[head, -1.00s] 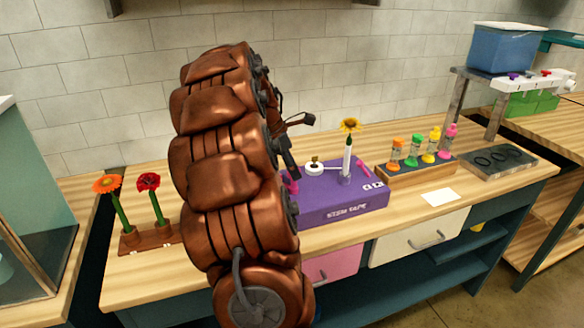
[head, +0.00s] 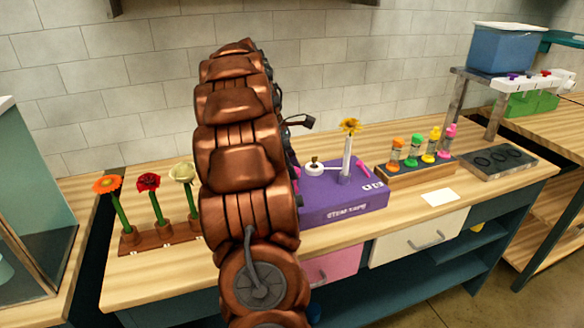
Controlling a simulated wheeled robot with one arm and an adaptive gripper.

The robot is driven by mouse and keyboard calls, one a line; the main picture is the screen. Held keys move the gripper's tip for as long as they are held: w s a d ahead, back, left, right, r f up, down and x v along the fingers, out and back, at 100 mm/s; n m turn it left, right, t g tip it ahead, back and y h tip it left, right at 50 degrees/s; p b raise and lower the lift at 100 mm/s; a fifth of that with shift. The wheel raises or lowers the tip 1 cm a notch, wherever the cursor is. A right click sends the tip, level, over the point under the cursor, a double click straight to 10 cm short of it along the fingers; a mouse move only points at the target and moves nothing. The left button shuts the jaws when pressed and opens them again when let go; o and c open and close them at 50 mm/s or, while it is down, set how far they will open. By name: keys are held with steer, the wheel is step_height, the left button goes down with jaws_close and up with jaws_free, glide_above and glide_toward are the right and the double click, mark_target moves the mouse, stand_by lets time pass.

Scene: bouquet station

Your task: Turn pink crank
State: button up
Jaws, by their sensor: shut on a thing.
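The purple stem tape box (head: 335,207) stands on the wooden workbench. A bit of the pink crank (head: 297,171) shows at its left end, beside my arm; most of the crank is hidden. My gripper (head: 291,158) is largely hidden behind my copper arm, only dark parts show, and it is shut on the pink crank. A yellow flower (head: 350,126) stands upright on the box, its stem white up to near the head. A white tape roll (head: 314,168) sits left of it. Another pink piece (head: 363,169) is at the box's right.
A flower rack (head: 150,240) with orange, red and cream flowers stands at the left. A wooden rack (head: 418,171) with several coloured bottles, a white card (head: 439,197) and a dark tray (head: 497,162) are to the right. A tiled wall (head: 400,60) is behind.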

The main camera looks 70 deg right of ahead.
steer(key=o, duration=1.1)
steer(key=shift+v, duration=3.7)
steer(key=shift+w+a, duration=0.1)
